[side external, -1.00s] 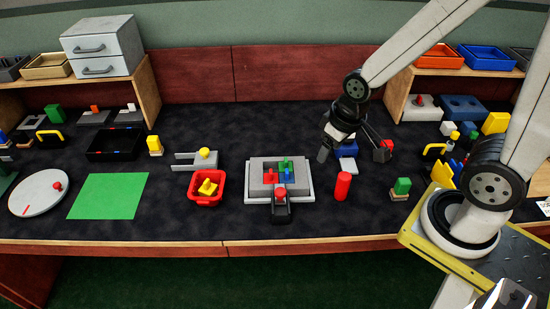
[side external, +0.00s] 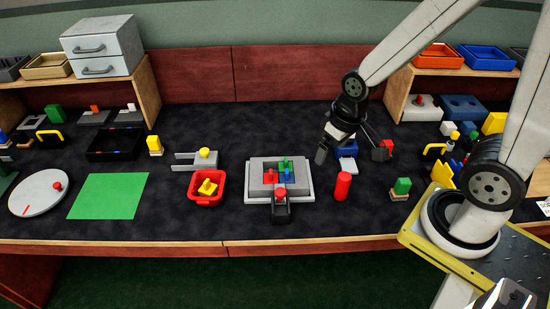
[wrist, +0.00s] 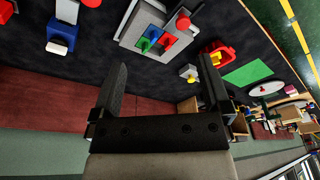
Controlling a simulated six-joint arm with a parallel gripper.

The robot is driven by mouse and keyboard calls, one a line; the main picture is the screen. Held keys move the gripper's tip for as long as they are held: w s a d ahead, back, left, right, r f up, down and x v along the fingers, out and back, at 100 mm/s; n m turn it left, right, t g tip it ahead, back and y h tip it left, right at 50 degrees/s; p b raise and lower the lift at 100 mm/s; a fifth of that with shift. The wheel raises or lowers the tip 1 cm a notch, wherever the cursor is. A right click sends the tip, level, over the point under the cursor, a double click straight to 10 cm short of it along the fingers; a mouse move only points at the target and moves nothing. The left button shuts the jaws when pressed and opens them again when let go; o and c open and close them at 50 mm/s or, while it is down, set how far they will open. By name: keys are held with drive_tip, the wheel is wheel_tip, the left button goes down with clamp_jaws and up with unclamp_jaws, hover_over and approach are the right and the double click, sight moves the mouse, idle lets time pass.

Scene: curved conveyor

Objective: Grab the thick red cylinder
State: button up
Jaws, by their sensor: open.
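The thick red cylinder (side external: 343,186) stands upright on the dark table mat, right of the grey tray with coloured blocks (side external: 252,195). My gripper (side external: 351,154) is open and empty, above the table and behind the cylinder in the side view, its two fingers spread wide apart. In the wrist view, my gripper (wrist: 163,65) has nothing between its fingers. A red shape at the top edge of the wrist view, cut off by the frame, appears to be the cylinder (wrist: 92,3).
A blue block with a white part (side external: 346,150) lies close under my gripper. A green block on a wooden base (side external: 401,187) stands right of the cylinder. A red bin (side external: 207,201) with a yellow piece is left of the grey tray.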

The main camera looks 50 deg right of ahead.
drive_tip(key=s+d+f+m+g+y, duration=0.25)
drive_tip(key=d+f+m+y, duration=0.25)
drive_tip(key=d+f+m, duration=0.55)
drive_tip(key=m+t+y, duration=0.5)
drive_tip(key=m+t, duration=0.2)
drive_tip(key=m, duration=0.7)
approach(344, 182)
drive_tip(key=w+f, duration=0.2)
drive_tip(key=f, duration=0.1)
drive_tip(key=shift+x, duration=1.3)
drive_tip(key=shift+x, duration=2.6)
clamp_jaws()
